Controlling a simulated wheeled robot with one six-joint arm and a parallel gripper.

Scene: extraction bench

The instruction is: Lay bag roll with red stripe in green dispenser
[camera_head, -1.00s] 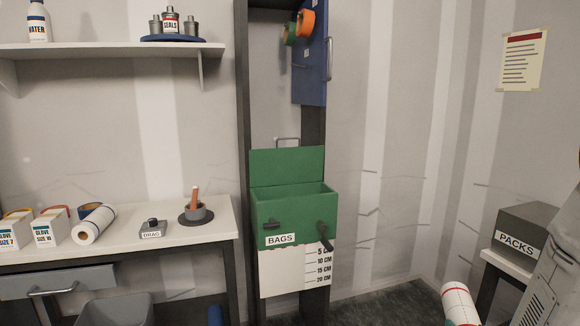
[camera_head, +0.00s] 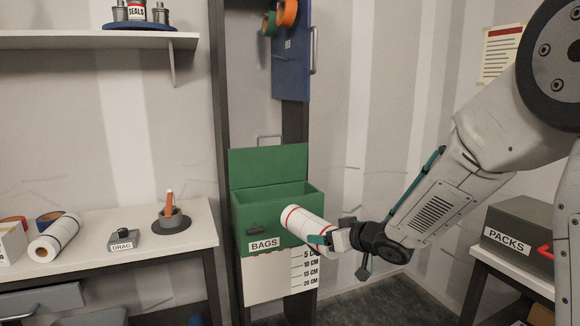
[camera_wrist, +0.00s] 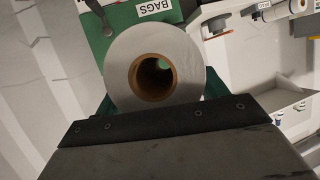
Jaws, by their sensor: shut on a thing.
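The bag roll with the red stripe (camera_head: 302,226) is white with a red band. My gripper (camera_head: 328,240) is shut on its right end and holds it just in front of the green dispenser's right part. In the wrist view the roll (camera_wrist: 185,62) shows end-on with its brown hollow core. The green dispenser (camera_head: 246,212) is an open-topped box with its lid raised at the back and a BAGS label on its front. Its interior looks empty where it shows. The roll hides the dispenser's front right corner, and the jaw tips are mostly hidden.
A white roll with a blue stripe (camera_head: 54,238) lies on the left bench (camera_head: 190,233), beside a DRAG block (camera_head: 124,240) and a grey cup (camera_head: 171,217). A blue door (camera_head: 291,60) hangs open above the dispenser. A grey PACKS box (camera_head: 520,238) stands at right.

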